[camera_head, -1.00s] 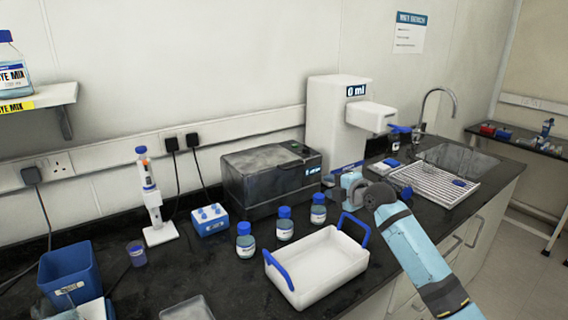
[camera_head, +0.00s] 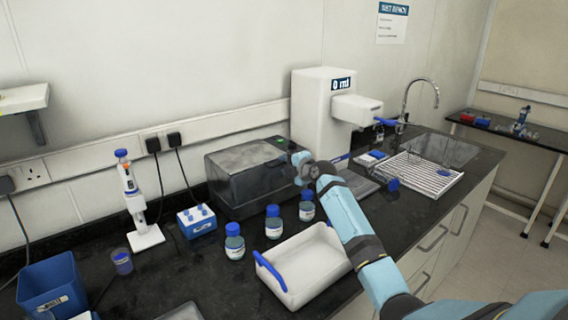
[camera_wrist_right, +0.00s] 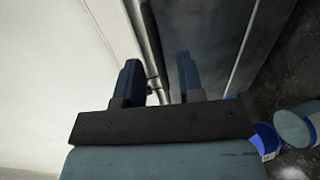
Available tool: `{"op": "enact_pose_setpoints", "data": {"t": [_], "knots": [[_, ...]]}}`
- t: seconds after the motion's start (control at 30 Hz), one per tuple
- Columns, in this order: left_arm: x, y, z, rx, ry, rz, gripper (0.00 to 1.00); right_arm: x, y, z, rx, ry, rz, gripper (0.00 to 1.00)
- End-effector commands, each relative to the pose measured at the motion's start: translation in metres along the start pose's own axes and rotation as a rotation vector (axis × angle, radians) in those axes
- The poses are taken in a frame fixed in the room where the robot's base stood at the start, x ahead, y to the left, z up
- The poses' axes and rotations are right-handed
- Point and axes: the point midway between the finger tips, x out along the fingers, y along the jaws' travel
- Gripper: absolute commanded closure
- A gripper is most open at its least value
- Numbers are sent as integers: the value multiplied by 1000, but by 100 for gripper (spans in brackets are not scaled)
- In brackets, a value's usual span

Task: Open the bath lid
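The bath is a dark grey box with a closed lid (camera_head: 240,170), standing against the back wall in the head view. My right gripper (camera_head: 296,163) is at the right end of the bath, in front of its edge. In the right wrist view my right gripper (camera_wrist_right: 158,62) has its two fingers apart, with nothing clearly held. A metal bar (camera_wrist_right: 147,40) and a dark grey panel run behind the fingers. I cannot tell whether the fingers touch the bar. My left gripper is not in view.
Three blue-capped bottles (camera_head: 273,224) stand in front of the bath, close to my right arm. A white tray with a blue handle (camera_head: 312,270) is nearer the front edge. A white dispenser (camera_head: 318,110) stands to the right of the bath, a pipette stand (camera_head: 147,238) to the left.

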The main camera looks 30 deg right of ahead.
Motion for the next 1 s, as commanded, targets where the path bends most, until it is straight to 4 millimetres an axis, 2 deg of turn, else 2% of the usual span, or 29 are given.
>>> {"op": "enact_pose_setpoints", "data": {"t": [0.13, 0.43, 0.47, 0.6, 1.0], "knots": [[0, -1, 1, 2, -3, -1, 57, 12, 0, -1, 1, 1, 0, 65], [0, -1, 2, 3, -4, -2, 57, 14, 0, -1, -1, 0, 0, 65], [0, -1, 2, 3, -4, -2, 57, 14, 0, -1, -1, 0, 0, 67], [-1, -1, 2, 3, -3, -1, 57, 14, 0, -1, -1, 1, 0, 99], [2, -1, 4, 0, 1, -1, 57, 18, 4, 1, -27, -5, 0, 100]]}}
